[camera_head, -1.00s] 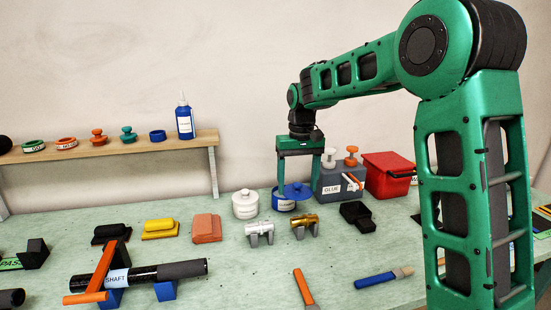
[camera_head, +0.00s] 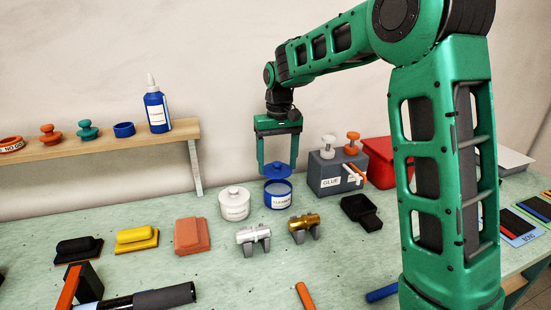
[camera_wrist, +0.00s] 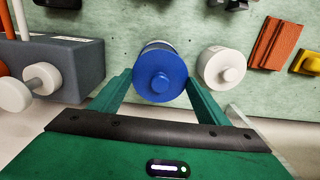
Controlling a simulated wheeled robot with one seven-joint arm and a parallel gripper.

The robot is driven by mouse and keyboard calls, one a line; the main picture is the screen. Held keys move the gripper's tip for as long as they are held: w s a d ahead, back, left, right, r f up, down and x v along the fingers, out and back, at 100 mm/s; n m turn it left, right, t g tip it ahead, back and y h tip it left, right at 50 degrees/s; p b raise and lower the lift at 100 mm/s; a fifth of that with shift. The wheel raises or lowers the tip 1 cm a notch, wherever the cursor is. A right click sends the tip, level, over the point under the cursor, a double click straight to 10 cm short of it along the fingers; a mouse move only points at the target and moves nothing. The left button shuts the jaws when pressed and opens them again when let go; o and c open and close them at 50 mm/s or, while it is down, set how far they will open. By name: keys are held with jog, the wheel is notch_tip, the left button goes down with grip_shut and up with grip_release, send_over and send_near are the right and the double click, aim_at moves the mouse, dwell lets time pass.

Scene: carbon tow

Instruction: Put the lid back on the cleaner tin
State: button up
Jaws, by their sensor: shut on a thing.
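The blue lid (camera_head: 277,169), round with a knob, is held between the fingers of my gripper (camera_head: 279,166). My gripper is shut on it at its sides. The blue cleaner tin (camera_head: 278,199) with a white label stands on the bench, its open top facing up. The lid is just above the tin's far rim in the head view, with a grey interior showing below it. In the wrist view the lid (camera_wrist: 160,76) lies between the green fingers (camera_wrist: 160,88) and covers most of the tin. Whether lid and tin touch is unclear.
A white lidded pot (camera_head: 234,205) stands close left of the tin. The grey glue holder (camera_head: 337,177) stands to the right, with a red box (camera_head: 385,164) beyond. Silver (camera_head: 253,238) and gold (camera_head: 303,226) pieces on stands are in front. A shelf (camera_head: 105,145) runs along the wall at left.

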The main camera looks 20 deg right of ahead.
aim_at(279, 170)
jog(key=shift+d+f, duration=0.1)
jog(key=shift+f, duration=1.85)
jog(key=shift+s+f, duration=0.1)
jog(key=shift+f, duration=0.2)
jog(key=shift+s, duration=0.1)
jog(key=shift+f, duration=0.1)
dwell(0.7)
jog(key=o, duration=1.1)
jog(key=shift+c, duration=0.2)
jog(key=shift+o, duration=1.2)
